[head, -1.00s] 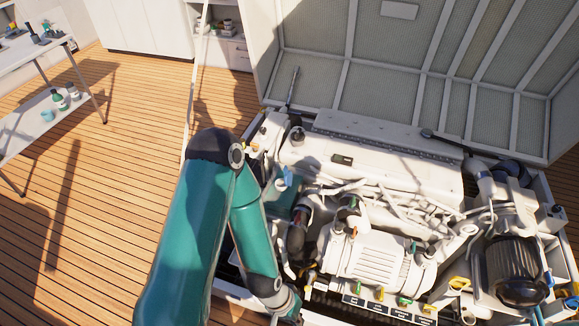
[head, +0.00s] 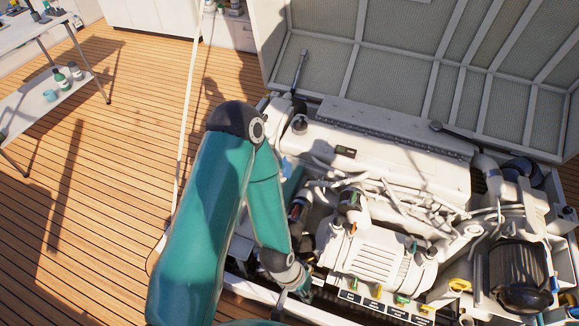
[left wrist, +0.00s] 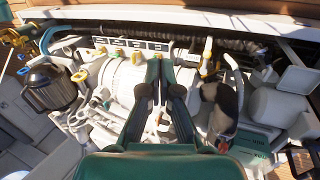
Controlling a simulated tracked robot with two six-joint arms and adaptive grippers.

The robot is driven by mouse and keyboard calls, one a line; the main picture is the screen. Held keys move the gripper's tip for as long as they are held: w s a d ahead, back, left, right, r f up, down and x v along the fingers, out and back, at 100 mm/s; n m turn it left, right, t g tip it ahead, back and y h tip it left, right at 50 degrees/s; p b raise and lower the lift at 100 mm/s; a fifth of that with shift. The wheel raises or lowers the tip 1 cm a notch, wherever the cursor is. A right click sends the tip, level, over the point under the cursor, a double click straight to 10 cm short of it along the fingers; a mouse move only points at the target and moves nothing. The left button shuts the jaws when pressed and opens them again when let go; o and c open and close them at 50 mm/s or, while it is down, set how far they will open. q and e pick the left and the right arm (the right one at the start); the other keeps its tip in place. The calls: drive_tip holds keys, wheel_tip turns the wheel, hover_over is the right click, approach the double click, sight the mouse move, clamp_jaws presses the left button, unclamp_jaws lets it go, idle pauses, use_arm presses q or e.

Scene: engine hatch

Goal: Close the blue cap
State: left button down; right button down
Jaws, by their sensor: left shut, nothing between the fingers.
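A small light-blue piece (head: 287,165), which may be the blue cap, shows at the left side of the engine in the head view, beside my left arm. My arm partly hides it, so I cannot tell whether it is open or shut. I cannot make it out surely in the left wrist view. My left gripper (left wrist: 159,68) is shut and empty, its fingers pointing over the engine. In the head view my left arm reaches down to the front left of the engine bay. My right gripper is not in view.
The white engine (head: 375,255) fills the bay, with hoses and pipes around it. The raised hatch lid (head: 400,60) stands behind. A row of labels (head: 370,305) and coloured handles line the front edge. A shelf table (head: 45,95) stands at far left; the wooden deck between is clear.

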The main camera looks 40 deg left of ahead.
use_arm(q)
drive_tip(key=w+a+f+m+t+y+b, duration=0.1)
drive_tip(key=w+a+f+m+t+b, duration=0.3)
drive_tip(key=w+b, duration=0.4)
drive_tip(key=m+t+y+b, duration=0.8)
drive_tip(key=t+y+b, duration=0.3)
drive_tip(key=b, duration=0.7)
approach(287, 167)
drive_tip(key=d+r, duration=0.4)
drive_tip(key=d, duration=0.1)
drive_tip(key=w+a+f+b, duration=0.1)
drive_tip(key=w+a, duration=0.6)
drive_tip(key=a, duration=0.1)
drive_tip(key=shift+w, duration=0.4)
drive_tip(key=shift+f, duration=0.15)
drive_tip(key=shift+w, duration=0.15)
